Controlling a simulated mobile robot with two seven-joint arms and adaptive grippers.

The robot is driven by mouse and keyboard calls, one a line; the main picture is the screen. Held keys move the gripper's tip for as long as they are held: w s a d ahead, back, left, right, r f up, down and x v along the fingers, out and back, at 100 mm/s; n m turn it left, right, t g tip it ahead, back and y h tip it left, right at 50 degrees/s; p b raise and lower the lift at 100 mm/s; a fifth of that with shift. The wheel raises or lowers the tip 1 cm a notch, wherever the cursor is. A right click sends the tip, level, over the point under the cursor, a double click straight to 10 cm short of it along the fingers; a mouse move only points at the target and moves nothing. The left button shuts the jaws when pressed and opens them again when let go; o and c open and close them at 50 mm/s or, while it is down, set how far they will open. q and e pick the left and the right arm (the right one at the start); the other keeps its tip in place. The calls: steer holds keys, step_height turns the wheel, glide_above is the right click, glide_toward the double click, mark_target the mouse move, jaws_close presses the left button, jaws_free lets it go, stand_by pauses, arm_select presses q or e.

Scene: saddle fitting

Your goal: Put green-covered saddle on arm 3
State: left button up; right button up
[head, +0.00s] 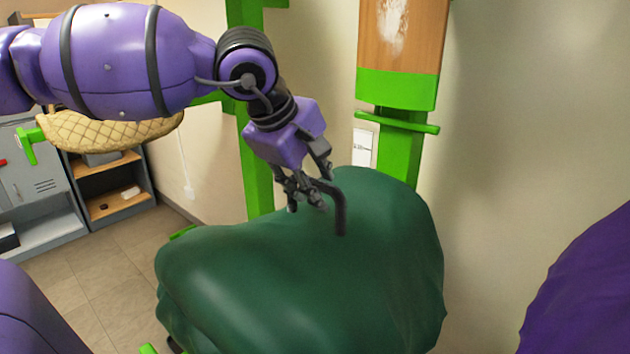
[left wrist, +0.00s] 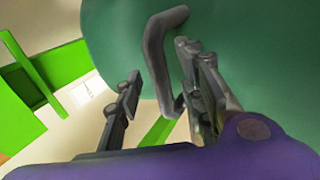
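The green-covered saddle (head: 300,285) fills the lower middle of the head view, with a dark bent handle (head: 341,212) standing up from its top. In the left wrist view, the green cover (left wrist: 245,45) is behind the handle (left wrist: 155,50). My left gripper (head: 308,190) is open at the handle. In the wrist view the handle appears between the two fingers, but I see no grip on it. The saddle's underside and support are hidden. No number marks arm 3 in view. My right gripper is not in view.
A green post (head: 257,185) stands behind the saddle. A wooden panel with a green lower end (head: 398,90) is at upper right. A tan quilted saddle pad (head: 105,132) sits on a green arm at left. A purple cloth-like shape (head: 590,285) fills the lower right. Shelves (head: 105,190) stand far left.

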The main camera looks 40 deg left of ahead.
arm_select(q)
steer(key=shift+s+f, duration=0.1)
steer(key=shift+f, duration=0.1)
steer(key=shift+s+d+r, duration=0.1)
steer(key=shift+s+r, duration=0.1)
steer(key=shift+r, duration=0.25)
steer(key=v, duration=1.1)
steer(key=shift+r, duration=0.2)
